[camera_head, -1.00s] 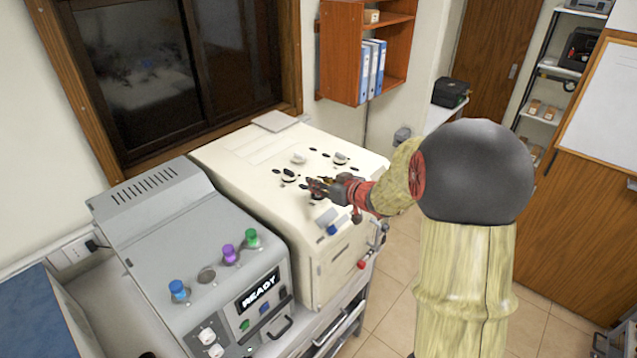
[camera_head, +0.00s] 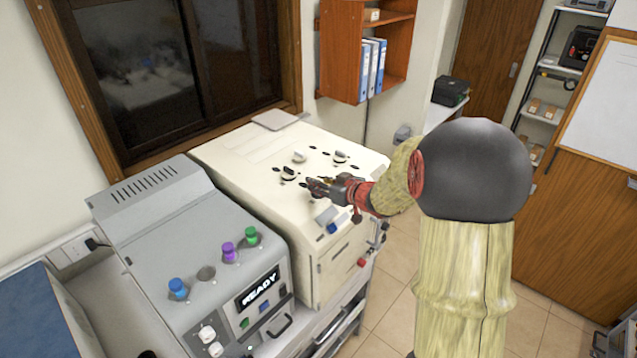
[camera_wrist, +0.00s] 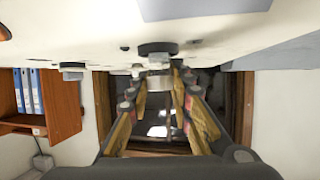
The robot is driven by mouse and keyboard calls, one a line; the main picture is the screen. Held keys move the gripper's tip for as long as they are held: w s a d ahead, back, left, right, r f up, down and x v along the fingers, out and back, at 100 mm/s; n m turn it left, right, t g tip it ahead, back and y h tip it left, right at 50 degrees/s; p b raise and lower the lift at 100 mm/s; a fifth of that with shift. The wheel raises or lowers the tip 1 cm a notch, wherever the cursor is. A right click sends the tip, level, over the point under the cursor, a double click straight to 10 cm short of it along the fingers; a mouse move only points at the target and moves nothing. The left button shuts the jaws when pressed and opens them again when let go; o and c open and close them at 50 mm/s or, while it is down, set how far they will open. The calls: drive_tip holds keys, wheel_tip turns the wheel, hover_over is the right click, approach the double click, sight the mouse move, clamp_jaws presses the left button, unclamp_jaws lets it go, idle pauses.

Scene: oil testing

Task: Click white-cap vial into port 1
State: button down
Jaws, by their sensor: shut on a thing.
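My gripper (camera_head: 320,187) is low over the front part of the cream machine's top (camera_head: 255,150) in the head view. In the wrist view, which shows the machine upside down, my gripper (camera_wrist: 162,98) is shut on a small light grey-white cylinder (camera_wrist: 159,80), which looks like the white-cap vial. The cylinder lines up with a dark round port ring (camera_wrist: 158,48) on the machine's surface. I cannot tell how deep it sits. The head view hides the vial behind the fingers. Port numbers are not readable.
Other light-capped pieces (camera_head: 299,157) (camera_head: 341,156) and a dark-ringed one (camera_head: 289,173) stand close behind the gripper. The grey machine (camera_head: 150,225) with blue, purple and green caps stands to the left; its display reads READY. Small knobs (camera_head: 361,262) stick out at the cream machine's right front.

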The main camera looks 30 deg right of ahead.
drive_tip(key=shift+f, duration=0.15)
drive_tip(key=c, duration=1.5)
unclamp_jaws()
drive_tip(key=v, duration=1.2)
